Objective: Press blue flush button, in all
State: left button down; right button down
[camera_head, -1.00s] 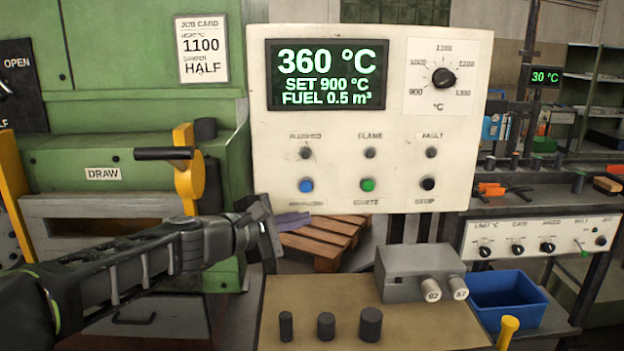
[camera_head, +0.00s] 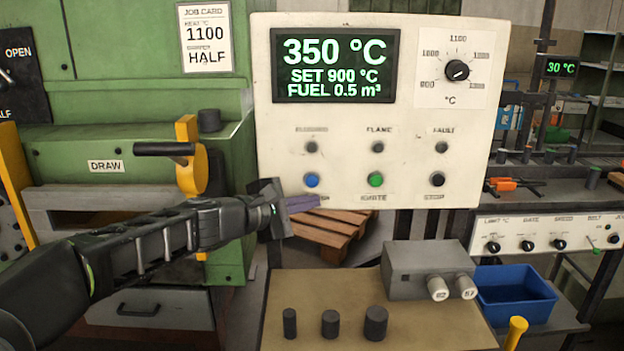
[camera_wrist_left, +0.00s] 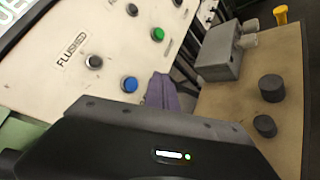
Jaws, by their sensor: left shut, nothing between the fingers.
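The blue flush button (camera_head: 312,180) is on the lower row of the white control panel (camera_head: 420,150), at its left. It also shows in the wrist view (camera_wrist_left: 129,84). The lamp marked FLUSHED (camera_head: 311,147) above it is dark. My left gripper (camera_head: 316,201) comes in from the left, with its purple fingers shut and empty. In the head view the fingertips lie just below the blue button and cover part of its label. In the wrist view the fingers (camera_wrist_left: 162,90) are beside the button, apart from it in the picture. My right gripper is not in view.
A green button (camera_head: 376,180) and a black button (camera_head: 437,179) share the row. The display (camera_head: 335,65) reads 350 °C. A yellow-mounted handle (camera_head: 190,160) is left of the panel. Below are a grey box (camera_head: 425,265), black cylinders (camera_head: 375,323) and a blue bin (camera_head: 512,295).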

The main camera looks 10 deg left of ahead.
aim_at(312, 181)
pick_arm(q)
jog(key=shift+w+a+p, duration=0.25)
jog(key=shift+w+p, duration=0.2)
jog(key=shift+w, duration=0.5)
jog(key=shift+w+a+p, duration=0.25)
jog(key=shift+w+p, duration=0.15)
jog(key=shift+w, duration=0.6)
jog(key=shift+w+a+p, duration=0.25)
jog(key=shift+w+p, duration=0.2)
jog(key=shift+w, duration=0.5)
jog(key=shift+w, duration=0.1)
jog(key=shift+w+a, duration=0.1)
jog(key=shift+w, duration=0.2)
jog(key=shift+w+a+p, duration=0.1)
jog(key=shift+w+p, duration=0.2)
jog(key=shift+w, duration=0.05)
dwell(0.3)
jog(key=shift+s, duration=0.1)
jog(key=shift+s+d+b, duration=0.2)
jog(key=shift+s+b, duration=0.45)
jog(key=shift+b, duration=0.05)
jog(key=shift+s, duration=0.1)
